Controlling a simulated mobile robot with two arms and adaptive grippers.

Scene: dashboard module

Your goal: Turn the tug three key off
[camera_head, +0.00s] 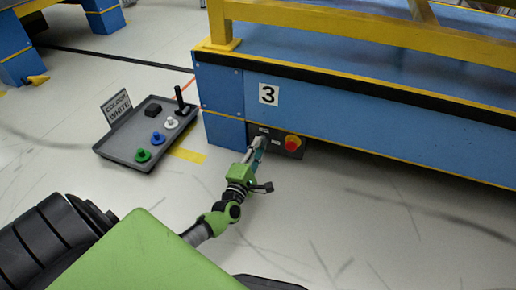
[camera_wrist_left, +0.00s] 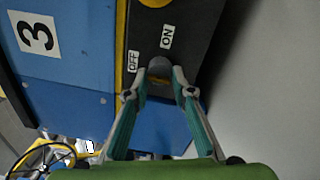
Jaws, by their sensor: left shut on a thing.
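The blue tug three (camera_head: 350,118) carries a white plate with a black 3 (camera_head: 268,94). A dark control panel (camera_head: 278,134) sits low on its side near the corner. In the left wrist view, the panel (camera_wrist_left: 196,22) has OFF and ON labels beside a round grey key switch (camera_wrist_left: 159,66). My left gripper (camera_head: 258,143) is at the panel. Its fingertips (camera_wrist_left: 158,92) are on either side of the key at the switch, shut on it. The key is mostly hidden, so its exact angle is unclear. My right gripper is not in view.
A red button on a yellow base (camera_head: 292,143) is on the panel, just right of my gripper. A grey tray (camera_head: 121,152) with coloured knobs, a black lever and a sign reading COLOUR WHITE lies on the floor to the left. The floor at right is clear.

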